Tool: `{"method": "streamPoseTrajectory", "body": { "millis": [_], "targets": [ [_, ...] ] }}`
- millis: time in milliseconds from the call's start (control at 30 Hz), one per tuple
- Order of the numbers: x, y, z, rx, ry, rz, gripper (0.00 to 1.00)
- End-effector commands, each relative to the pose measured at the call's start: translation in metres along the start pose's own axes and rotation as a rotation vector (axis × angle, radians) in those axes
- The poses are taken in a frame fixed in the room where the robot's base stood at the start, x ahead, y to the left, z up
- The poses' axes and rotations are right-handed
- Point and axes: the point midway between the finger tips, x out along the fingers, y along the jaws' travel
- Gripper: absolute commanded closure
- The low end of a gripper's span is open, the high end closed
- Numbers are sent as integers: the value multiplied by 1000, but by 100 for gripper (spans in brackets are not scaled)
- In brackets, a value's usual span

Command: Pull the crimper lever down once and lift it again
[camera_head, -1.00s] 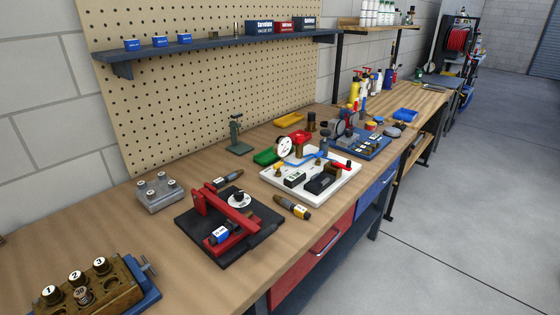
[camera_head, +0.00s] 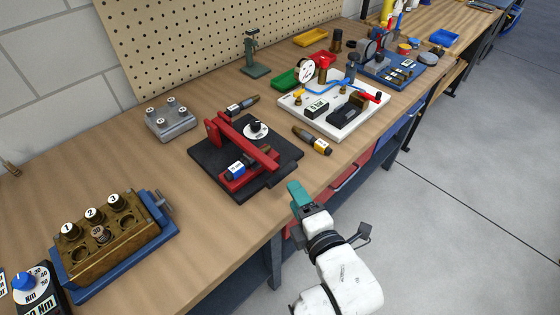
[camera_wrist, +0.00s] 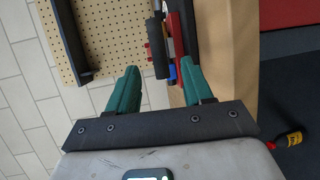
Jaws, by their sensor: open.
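The crimper is a red tool on a black base plate (camera_head: 207,160) on the wooden bench. Its red lever (camera_head: 245,142) slopes from the post at upper left down toward lower right, above a red bed holding a piece with a blue-and-white label (camera_head: 236,170). My gripper (camera_head: 294,187) is at the bench's front edge, right of and below the crimper and apart from it. In the wrist view my gripper (camera_wrist: 162,85) has its two green fingers spread with nothing between them. The crimper's red and black parts (camera_wrist: 175,45) show beyond the fingers, partly cut off.
A white board (camera_head: 350,125) with fittings stands to the right. A brass block in a blue vise (camera_head: 165,238) is at lower left. Bare bench lies between vise and crimper.

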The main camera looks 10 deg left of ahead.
Motion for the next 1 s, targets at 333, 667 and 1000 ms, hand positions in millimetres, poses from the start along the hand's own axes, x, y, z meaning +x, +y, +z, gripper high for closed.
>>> {"method": "streamPoseTrajectory", "body": {
  "millis": [333,667,1000],
  "targets": [
    [45,4,-2,-11,3,10,49],
    [96,4,-1,-10,2,8,49],
    [108,2,-1,-9,2,7,49]
  ]
}}
